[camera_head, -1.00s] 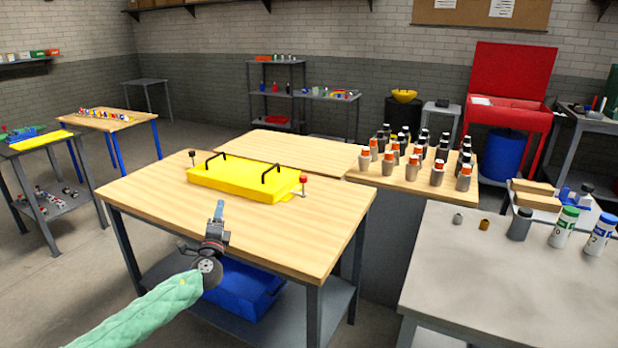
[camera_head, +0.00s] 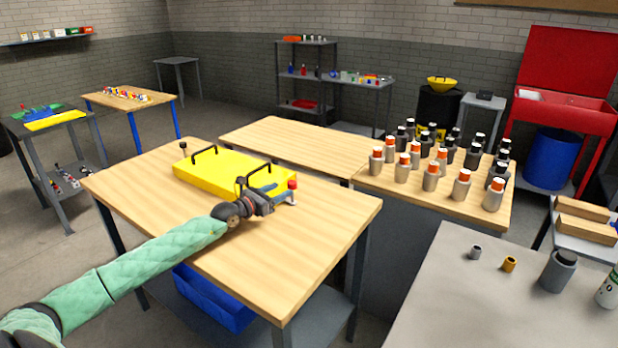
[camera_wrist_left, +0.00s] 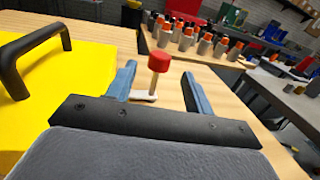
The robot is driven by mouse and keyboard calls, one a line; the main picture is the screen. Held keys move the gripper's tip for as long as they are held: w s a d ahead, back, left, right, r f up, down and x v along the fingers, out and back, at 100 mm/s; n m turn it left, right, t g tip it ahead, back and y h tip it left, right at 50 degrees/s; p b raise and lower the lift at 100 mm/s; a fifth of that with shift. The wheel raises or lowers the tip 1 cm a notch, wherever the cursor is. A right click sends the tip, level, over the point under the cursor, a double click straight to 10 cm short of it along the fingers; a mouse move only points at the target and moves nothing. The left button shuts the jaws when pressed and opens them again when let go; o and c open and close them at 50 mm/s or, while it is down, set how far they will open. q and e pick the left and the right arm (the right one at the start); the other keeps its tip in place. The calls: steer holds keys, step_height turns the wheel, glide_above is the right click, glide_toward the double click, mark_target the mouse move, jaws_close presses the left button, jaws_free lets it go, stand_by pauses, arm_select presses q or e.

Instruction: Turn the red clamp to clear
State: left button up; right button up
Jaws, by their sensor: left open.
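The red clamp (camera_head: 292,185) stands at the right end of the yellow box (camera_head: 205,178) on the wooden table. In the left wrist view, its red knob (camera_wrist_left: 159,61) tops a thin upright post beside a pale bracket. My left gripper (camera_head: 277,193) is open at the box's right end, close to the clamp. In the left wrist view, its blue-grey fingers (camera_wrist_left: 158,82) lie either side of the post in the picture; I see no contact. The yellow box (camera_wrist_left: 60,90) with its black handle is left of the fingers. My right gripper is not in view.
A black-knobbed clamp (camera_head: 182,147) stands at the box's far left. Several orange-capped bottles (camera_head: 402,168) crowd the table behind on the right. A grey table (camera_head: 440,300) is at the front right. The wooden table's front (camera_head: 300,255) is clear.

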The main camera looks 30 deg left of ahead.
mark_target(294, 181)
arm_select(q)
steer(key=shift+w+d, duration=0.15)
steer(key=shift+w, duration=0.4)
steer(key=shift+x, duration=1.05)
steer(key=shift+p+x, duration=0.6)
steer(key=shift+x, duration=1.45)
steer(key=shift+w+f, duration=0.1)
steer(key=shift+w, duration=0.25)
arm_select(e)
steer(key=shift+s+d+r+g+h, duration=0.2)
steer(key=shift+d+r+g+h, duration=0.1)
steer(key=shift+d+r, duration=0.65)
arm_select(q)
steer(key=shift+d, duration=0.1)
steer(key=c, duration=1)
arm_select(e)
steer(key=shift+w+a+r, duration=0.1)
